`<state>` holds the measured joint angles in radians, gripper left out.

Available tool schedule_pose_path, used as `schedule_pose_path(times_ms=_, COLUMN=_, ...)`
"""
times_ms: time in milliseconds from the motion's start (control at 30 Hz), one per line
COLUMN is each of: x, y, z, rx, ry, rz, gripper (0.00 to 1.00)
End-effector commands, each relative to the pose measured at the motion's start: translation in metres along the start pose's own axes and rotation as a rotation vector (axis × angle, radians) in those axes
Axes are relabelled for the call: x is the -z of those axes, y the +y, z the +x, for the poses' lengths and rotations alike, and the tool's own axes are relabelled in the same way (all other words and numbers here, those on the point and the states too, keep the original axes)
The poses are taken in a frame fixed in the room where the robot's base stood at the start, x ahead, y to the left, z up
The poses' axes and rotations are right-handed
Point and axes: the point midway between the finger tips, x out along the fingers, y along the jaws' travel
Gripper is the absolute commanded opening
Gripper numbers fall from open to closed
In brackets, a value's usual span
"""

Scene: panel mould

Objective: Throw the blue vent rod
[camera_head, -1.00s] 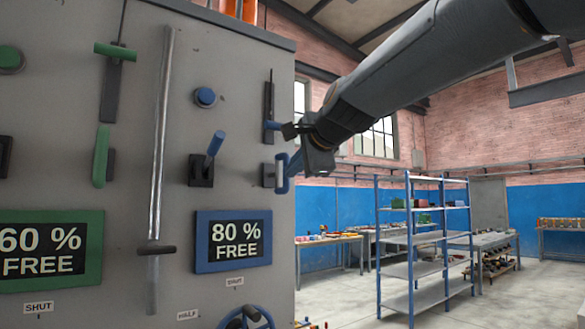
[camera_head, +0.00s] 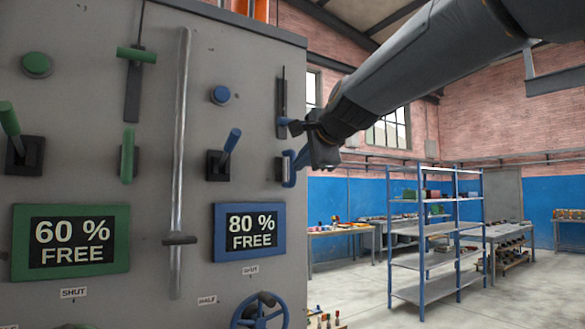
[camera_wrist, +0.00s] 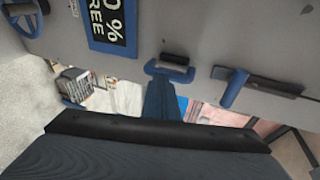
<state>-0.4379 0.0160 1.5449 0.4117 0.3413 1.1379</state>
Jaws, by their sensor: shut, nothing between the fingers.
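The blue rod (camera_head: 231,141) is a short lever on a black base on the grey panel (camera_head: 150,200), above the "80 % FREE" sign. It leans up and to the right. My gripper (camera_head: 301,158) is shut and empty, to the right of the rod and apart from it. Its narrow fingers show in the wrist view (camera_wrist: 160,90), pointing at a blue loop handle (camera_wrist: 168,70) on the panel. That handle also shows in the head view (camera_head: 289,170); whether the fingertips touch it I cannot tell.
A blue knob on a black slot (camera_wrist: 234,89) is close beside my gripper. A blue button (camera_head: 220,95), blue handwheel (camera_head: 260,311) and green controls, including a green lever (camera_head: 9,118), share the panel. A shelf rack (camera_head: 425,260) stands behind at right; the floor before it is clear.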

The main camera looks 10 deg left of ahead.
Motion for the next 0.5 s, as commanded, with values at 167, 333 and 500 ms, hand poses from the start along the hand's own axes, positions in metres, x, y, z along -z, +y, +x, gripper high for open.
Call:
schedule_pose_path(times_ms=167, x=0.001, y=0.003, z=-0.038, rx=0.002, ry=0.000, rz=-0.001, gripper=0.00)
schedule_pose_path(times_ms=333, x=-0.006, y=0.003, z=-0.071, rx=0.001, ry=-0.010, rz=-0.004, gripper=0.00)
schedule_pose_path(times_ms=500, x=-0.006, y=0.003, z=-0.093, rx=-0.002, ry=-0.011, rz=-0.003, gripper=0.00)
